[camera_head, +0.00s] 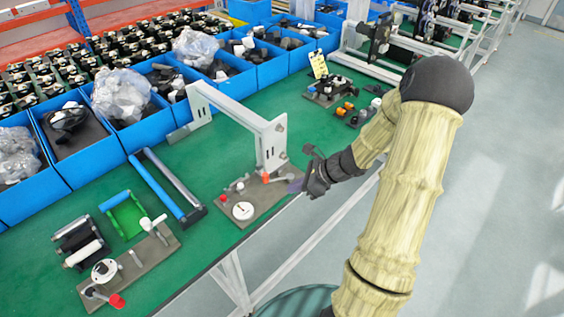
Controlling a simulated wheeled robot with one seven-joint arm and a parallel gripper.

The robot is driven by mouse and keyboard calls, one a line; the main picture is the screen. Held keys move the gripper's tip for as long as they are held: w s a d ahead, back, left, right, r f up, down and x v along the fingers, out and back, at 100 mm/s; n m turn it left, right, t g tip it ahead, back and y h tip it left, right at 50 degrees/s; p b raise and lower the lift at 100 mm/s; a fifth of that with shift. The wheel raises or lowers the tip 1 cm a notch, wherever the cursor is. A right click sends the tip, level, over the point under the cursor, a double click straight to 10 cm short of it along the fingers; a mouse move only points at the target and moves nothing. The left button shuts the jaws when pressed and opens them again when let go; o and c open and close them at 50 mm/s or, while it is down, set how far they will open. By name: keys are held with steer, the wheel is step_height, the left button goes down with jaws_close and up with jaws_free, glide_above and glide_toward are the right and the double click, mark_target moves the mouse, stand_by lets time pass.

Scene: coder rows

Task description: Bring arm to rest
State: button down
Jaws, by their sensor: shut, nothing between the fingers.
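My arm (408,180) is in a pale yellow fabric sleeve with a dark rounded elbow. It rises from the bottom right, bends at the top and comes back down to the left. My gripper (309,174) is dark and small in the view. It is at the right edge of the green workbench (210,160), close beside the grey fixture plate (262,203). The gripper is shut and empty. I cannot tell whether it touches the plate.
A white bracket frame (238,110) stands left of my gripper. Blue bins (138,128) with parts and plastic bags line the bench's far side. Another fixture (128,268) and a blue-and-grey roller frame (168,188) lie nearer. The grey floor (490,210) at right is open.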

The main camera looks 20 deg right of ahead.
steer(key=shift+s, duration=0.1)
steer(key=s+a+r+n+g+h, duration=0.1)
steer(key=s+a+r+n+h, duration=0.2)
steer(key=n, duration=0.9)
steer(key=s+a+r+n+g+h, duration=0.1)
steer(key=s+a+r+n+h, duration=0.3)
steer(key=s+r+n, duration=0.3)
steer(key=s+a+n, duration=0.1)
steer(key=s+n, duration=0.2)
steer(key=n, duration=0.3)
steer(key=shift+s+a+r+g, duration=0.2)
steer(key=shift+s+a+g, duration=0.1)
steer(key=shift+a, duration=0.1)
steer(key=shift+w, duration=0.15)
